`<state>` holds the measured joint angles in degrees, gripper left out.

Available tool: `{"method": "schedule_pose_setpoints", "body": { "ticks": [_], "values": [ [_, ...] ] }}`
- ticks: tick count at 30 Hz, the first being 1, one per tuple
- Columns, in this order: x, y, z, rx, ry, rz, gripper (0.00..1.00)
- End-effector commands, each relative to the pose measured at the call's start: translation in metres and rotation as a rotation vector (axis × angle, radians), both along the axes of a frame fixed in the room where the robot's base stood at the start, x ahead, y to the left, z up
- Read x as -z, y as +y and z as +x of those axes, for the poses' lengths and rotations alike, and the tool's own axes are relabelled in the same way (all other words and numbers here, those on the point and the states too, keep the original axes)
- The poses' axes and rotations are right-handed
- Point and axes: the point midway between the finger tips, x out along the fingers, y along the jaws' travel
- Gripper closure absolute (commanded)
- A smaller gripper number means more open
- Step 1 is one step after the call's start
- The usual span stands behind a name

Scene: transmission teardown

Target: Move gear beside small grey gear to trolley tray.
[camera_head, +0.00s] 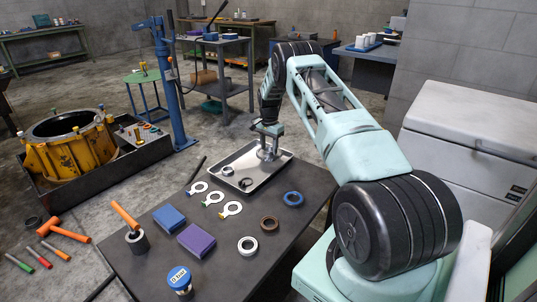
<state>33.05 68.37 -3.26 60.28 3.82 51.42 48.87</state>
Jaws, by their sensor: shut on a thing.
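A shallow silver tray (285,158) lies at the far end of the dark table. My gripper (268,150) points down over the right back part of the tray. It is shut on a small grey metallic part, probably a gear, which is mostly hidden by the fingers. I cannot tell whether the part touches the tray floor. A small grey ring-shaped part (228,171) lies in the tray's left part, and a dark ring-shaped part (246,183) lies near its front edge.
The dark table (215,268) holds a blue ring (293,198), a brown ring (270,223), a pale ring (248,246), tagged washers (215,198), a blue box (169,217), a purple box (196,240) and a blue-lidded jar (179,279). A yellow housing (70,160) stands left.

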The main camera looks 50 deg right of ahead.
Motion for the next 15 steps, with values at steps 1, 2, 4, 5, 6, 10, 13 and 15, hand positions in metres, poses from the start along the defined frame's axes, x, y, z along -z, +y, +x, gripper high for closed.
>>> {"method": "schedule_pose_setpoints", "body": {
  "ticks": [1, 2, 4, 5, 6, 10, 13, 15],
  "values": [
    [0.005, 0.000, 0.000, 0.000, -0.001, 0.000, 0.96],
    [0.008, 0.000, 0.000, 0.000, -0.001, 0.000, 0.96],
    [0.019, 0.000, 0.000, 0.000, -0.001, 0.000, 0.96],
    [0.023, 0.000, 0.000, 0.000, -0.001, 0.000, 0.96],
    [0.027, 0.000, 0.001, 0.000, -0.002, -0.001, 0.96],
    [0.031, 0.000, 0.001, 0.000, -0.003, -0.001, 0.96],
    [0.031, 0.000, 0.001, 0.000, -0.003, -0.001, 0.96],
    [0.031, 0.000, 0.001, 0.000, -0.002, -0.001, 0.96]
  ]
}}
